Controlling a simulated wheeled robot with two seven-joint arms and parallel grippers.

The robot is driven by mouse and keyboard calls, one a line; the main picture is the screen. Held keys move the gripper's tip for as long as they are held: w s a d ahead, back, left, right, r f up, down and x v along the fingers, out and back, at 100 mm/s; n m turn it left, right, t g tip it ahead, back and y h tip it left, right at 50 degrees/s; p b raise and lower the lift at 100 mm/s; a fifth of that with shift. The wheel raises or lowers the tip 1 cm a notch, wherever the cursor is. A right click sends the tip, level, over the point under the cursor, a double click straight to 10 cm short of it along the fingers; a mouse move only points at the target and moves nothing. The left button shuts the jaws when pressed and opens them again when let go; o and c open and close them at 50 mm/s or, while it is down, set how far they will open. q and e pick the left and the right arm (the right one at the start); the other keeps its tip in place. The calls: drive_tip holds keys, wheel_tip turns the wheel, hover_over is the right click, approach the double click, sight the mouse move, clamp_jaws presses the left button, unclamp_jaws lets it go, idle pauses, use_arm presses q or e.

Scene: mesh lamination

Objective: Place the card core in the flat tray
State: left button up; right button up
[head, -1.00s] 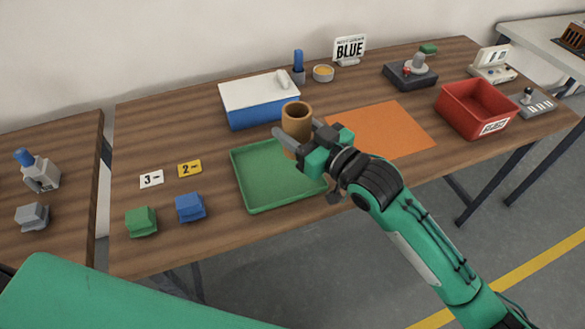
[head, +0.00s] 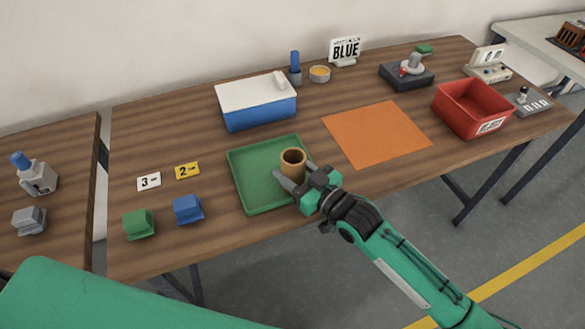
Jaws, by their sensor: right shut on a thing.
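The card core (head: 293,163) is a short brown cardboard tube, upright, with its open end facing up. My right gripper (head: 293,177) is shut on it, the fingers on either side of its lower part. The core is over the right half of the green flat tray (head: 250,193); its lower end is partly hidden by the gripper, so I cannot tell whether it touches the tray floor. A green link of my left arm crosses the lower left, but its gripper is out of view.
A blue box with a white lid (head: 257,107) stands behind the tray. An orange mat (head: 377,134) lies to its right, and a red bin (head: 472,107) is farther right. Blue (head: 188,209) and green (head: 139,224) blocks and number cards lie to the left.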

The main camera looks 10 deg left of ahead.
drive_tip(key=shift+f, duration=0.15)
drive_tip(key=o, duration=0.7)
drive_tip(key=shift+o, duration=1.3)
use_arm(q)
drive_tip(key=shift+w+d+r, duration=0.1)
drive_tip(key=shift+w, duration=0.25)
